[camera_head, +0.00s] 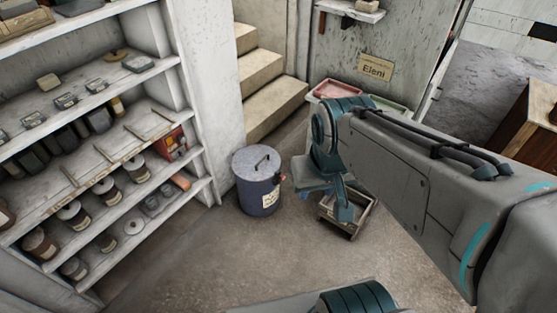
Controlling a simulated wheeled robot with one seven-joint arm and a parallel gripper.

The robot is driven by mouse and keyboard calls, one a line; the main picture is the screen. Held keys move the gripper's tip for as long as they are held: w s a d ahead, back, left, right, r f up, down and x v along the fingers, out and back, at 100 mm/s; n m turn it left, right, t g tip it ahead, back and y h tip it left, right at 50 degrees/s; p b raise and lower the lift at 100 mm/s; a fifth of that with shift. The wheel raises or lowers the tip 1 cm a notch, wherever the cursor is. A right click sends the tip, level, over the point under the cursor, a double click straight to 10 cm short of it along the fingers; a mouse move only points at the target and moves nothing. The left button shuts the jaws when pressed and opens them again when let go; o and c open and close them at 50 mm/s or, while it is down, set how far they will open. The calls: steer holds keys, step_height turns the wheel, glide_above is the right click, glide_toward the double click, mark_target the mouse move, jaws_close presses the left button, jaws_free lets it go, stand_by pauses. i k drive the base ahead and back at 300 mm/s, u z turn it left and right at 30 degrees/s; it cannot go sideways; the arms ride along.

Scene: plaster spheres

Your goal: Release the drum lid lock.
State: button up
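A dark blue-grey drum (257,197) stands upright on the floor beside the shelf's end. Its grey lid (250,157) is on top, with a raised handle (263,161). A pale label (270,199) is on its side. A small dark and reddish fitting (281,178) sits at the drum's right rim; it may be the lid lock, but it is too small to tell its state. My gripper (341,205) is to the right of the drum, apart from it in the picture, pointing downward. Whether its fingers are open is unclear from this angle. I see nothing held in it.
A small wooden crate (365,217) is on the floor behind my gripper. Shelves (150,228) with jars and tins fill the left. Stone steps (262,85) rise behind the drum. Pink and green trays (335,89) lie beyond my arm. The floor in front of the drum is clear.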

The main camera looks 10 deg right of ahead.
mark_target(277, 173)
steer(key=z, duration=0.35)
steer(key=i, duration=1.45)
steer(key=u, duration=0.1)
